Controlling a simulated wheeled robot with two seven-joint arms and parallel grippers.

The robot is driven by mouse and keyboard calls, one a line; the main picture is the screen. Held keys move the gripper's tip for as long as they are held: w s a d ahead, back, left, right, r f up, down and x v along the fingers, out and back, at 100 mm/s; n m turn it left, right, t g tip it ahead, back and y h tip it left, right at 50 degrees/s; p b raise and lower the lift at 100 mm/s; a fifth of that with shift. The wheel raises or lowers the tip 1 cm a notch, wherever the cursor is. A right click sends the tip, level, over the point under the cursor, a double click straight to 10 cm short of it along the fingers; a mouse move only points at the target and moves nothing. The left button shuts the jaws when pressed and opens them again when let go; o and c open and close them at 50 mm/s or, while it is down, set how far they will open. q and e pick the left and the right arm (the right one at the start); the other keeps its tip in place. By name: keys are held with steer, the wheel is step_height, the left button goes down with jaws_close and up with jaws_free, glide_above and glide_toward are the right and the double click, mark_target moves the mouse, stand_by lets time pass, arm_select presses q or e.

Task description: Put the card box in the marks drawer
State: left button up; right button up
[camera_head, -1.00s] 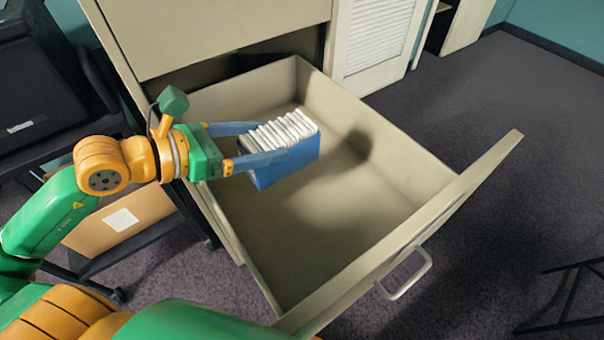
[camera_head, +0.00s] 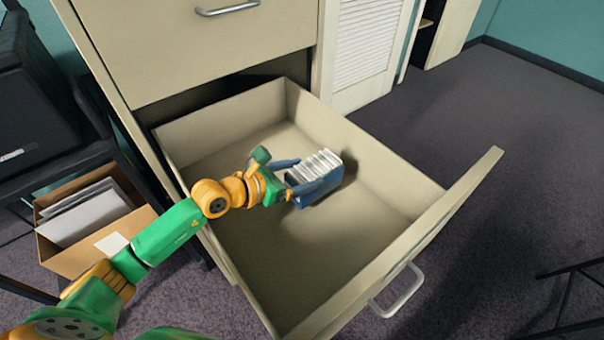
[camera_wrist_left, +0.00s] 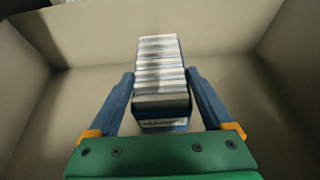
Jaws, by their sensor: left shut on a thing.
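The card box (camera_head: 322,188) is blue, open at the top and packed with upright white cards. It is inside the open marks drawer (camera_head: 400,200), a deep beige drawer pulled out of a cabinet. My left gripper (camera_head: 299,177) is shut on the box, with a blue finger along each side. In the left wrist view the box (camera_wrist_left: 163,124) shows between the fingers, with a partly hidden label on its near face. The box is low in the drawer, but I cannot tell whether it touches the floor. My right gripper is not in view.
The cabinet's upper drawer (camera_head: 190,50) is shut above the open one. A cardboard box of papers (camera_head: 85,250) stands at the left, below dark equipment (camera_head: 40,110). The drawer floor around the card box is bare.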

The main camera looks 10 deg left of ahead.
arm_select(q)
steer(key=shift+f+b, duration=0.5)
steer(key=o, duration=1.5)
steer(key=shift+s+d, duration=0.1)
steer(key=shift+s, duration=0.05)
steer(key=shift+r+p, duration=0.4)
steer(key=shift+r, duration=0.05)
steer(key=shift+p+v, duration=0.5)
steer(key=shift+v, duration=5.6)
